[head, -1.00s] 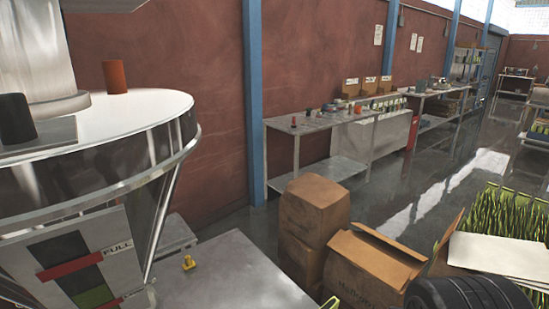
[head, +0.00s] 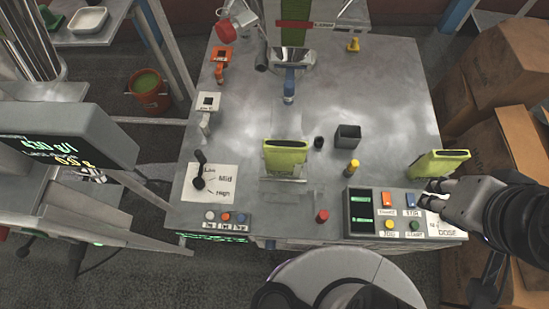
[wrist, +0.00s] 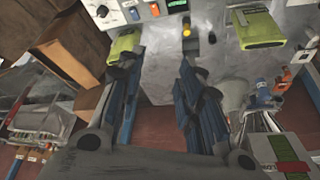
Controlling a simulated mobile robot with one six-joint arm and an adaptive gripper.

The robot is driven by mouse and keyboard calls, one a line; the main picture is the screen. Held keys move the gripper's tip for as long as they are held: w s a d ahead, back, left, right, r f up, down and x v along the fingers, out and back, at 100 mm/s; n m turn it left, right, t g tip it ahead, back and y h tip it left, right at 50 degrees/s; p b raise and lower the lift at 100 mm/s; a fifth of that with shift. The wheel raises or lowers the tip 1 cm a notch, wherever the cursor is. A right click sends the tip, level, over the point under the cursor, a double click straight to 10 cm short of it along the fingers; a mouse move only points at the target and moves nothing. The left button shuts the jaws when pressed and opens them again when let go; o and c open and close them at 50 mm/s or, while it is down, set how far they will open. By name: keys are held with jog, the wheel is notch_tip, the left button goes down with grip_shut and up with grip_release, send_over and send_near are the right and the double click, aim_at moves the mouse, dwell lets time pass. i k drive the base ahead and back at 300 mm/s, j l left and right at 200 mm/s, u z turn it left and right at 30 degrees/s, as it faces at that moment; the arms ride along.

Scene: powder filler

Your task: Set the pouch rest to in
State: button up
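A green pouch (head: 285,157) stands near the middle of the metal bench, over a small metal plate (head: 283,190) that looks like the pouch rest. I cannot tell from its look whether it is in or out. A yellow knob (head: 351,168) and a red knob (head: 321,216) stand to its right. A second green pouch (head: 438,164) is at the bench's right edge. My gripper (head: 431,195) is just below it in the head view, beside the control panel. In the wrist view my gripper (wrist: 160,72) is open, with nothing between its fingers.
The control panel (head: 402,228) with coloured buttons is left of my gripper. A lever dial (head: 200,178) and an orange-handled valve (head: 219,66) are on the bench's left side. Cardboard boxes (head: 505,68) are at the right.

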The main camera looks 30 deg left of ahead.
aim_at(300, 185)
jog(key=u, duration=1.4)
